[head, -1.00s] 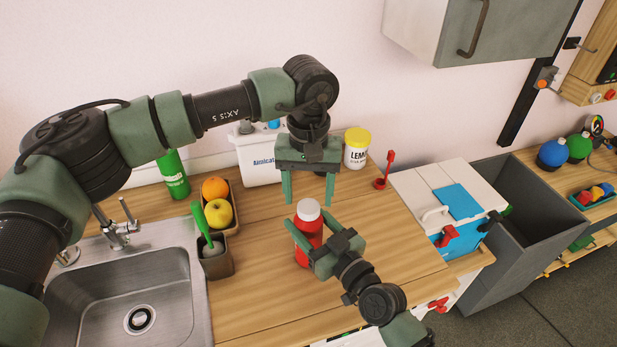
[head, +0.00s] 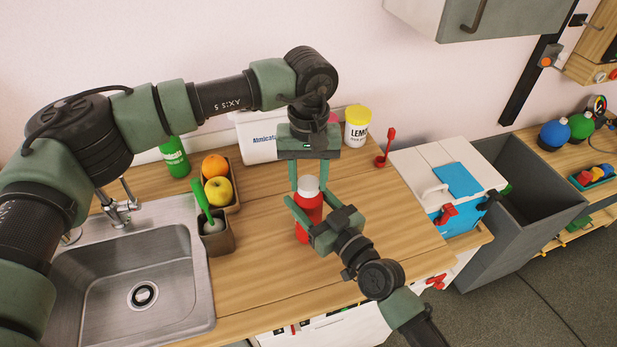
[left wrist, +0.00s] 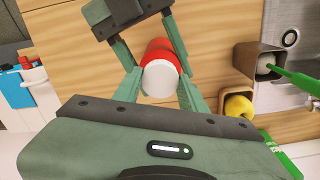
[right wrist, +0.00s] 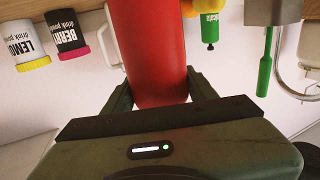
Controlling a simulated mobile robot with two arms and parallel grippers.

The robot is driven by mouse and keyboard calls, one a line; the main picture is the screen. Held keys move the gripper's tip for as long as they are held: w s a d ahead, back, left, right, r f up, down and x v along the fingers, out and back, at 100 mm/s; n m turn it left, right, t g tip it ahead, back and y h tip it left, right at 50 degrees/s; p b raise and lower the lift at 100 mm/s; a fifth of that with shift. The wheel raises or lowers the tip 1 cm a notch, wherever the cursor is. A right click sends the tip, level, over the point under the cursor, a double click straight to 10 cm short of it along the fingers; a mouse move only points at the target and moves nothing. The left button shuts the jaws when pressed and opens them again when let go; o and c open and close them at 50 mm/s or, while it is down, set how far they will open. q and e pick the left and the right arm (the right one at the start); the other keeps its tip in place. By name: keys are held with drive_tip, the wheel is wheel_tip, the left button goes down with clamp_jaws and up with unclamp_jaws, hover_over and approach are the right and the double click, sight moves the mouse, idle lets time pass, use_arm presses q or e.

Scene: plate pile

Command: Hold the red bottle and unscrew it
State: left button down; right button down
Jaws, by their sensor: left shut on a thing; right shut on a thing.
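The red bottle (head: 307,222) stands upright on the wooden counter, its white cap (head: 308,183) on top. My left gripper (head: 309,187) reaches down from above and is shut on the cap, one finger on each side. In the left wrist view the cap (left wrist: 160,80) sits between the fingers with the red body behind it. My right gripper (head: 308,202) comes in from the front right and is shut on the bottle's body. In the right wrist view the red body (right wrist: 150,50) fills the space between its fingers.
A sink (head: 140,270) lies at the left, beside a brown caddy (head: 219,241) with a green brush and a tray of fruit. A green bottle (head: 175,157), white tub (head: 257,140) and lemon jar (head: 356,130) stand along the wall. The counter around the bottle is clear.

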use_arm(q)
drive_tip(key=n, duration=0.6)
drive_tip(key=shift+n, duration=0.3)
drive_tip(key=n, duration=0.6)
drive_tip(key=shift+n, duration=0.3)
drive_tip(key=n, duration=0.6)
drive_tip(key=shift+n, duration=0.3)
drive_tip(key=n, duration=0.6)
drive_tip(key=shift+r+n, duration=0.1)
drive_tip(key=shift+n, duration=0.3)
drive_tip(key=n, duration=0.6)
drive_tip(key=shift+n, duration=0.3)
drive_tip(key=n, duration=0.8)
drive_tip(key=shift+n, duration=0.4)
drive_tip(key=shift+r, duration=0.15)
